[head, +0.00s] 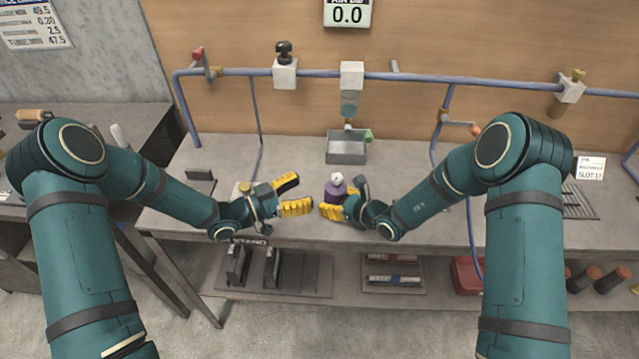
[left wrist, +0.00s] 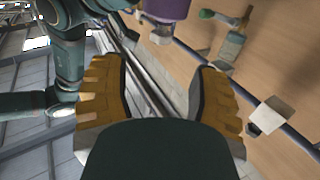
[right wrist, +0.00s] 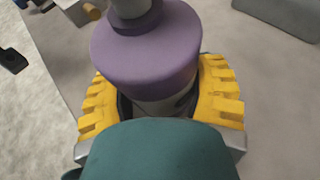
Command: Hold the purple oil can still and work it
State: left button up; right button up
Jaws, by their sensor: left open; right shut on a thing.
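The purple oil can (head: 336,190) stands upright near the middle of the bench, with a pale cap on top. My right gripper (head: 333,208) is shut on its lower body. In the right wrist view the can's purple upper part (right wrist: 150,55) rises between the yellow fingers (right wrist: 160,100), which cover its sides. My left gripper (head: 295,195) is open and empty, just left of the can and apart from it. In the left wrist view the left fingers (left wrist: 160,95) are spread with nothing between them, and the purple can (left wrist: 165,10) shows at the top edge.
A grey metal tray (head: 346,158) sits on the bench behind the can, under a tap with a green part. A blue pipe (head: 430,78) with valves runs along the wooden back wall. A wire rack (head: 580,203) lies at the right. The bench between is mostly clear.

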pick_arm(q)
jog(key=shift+v, duration=1.15)
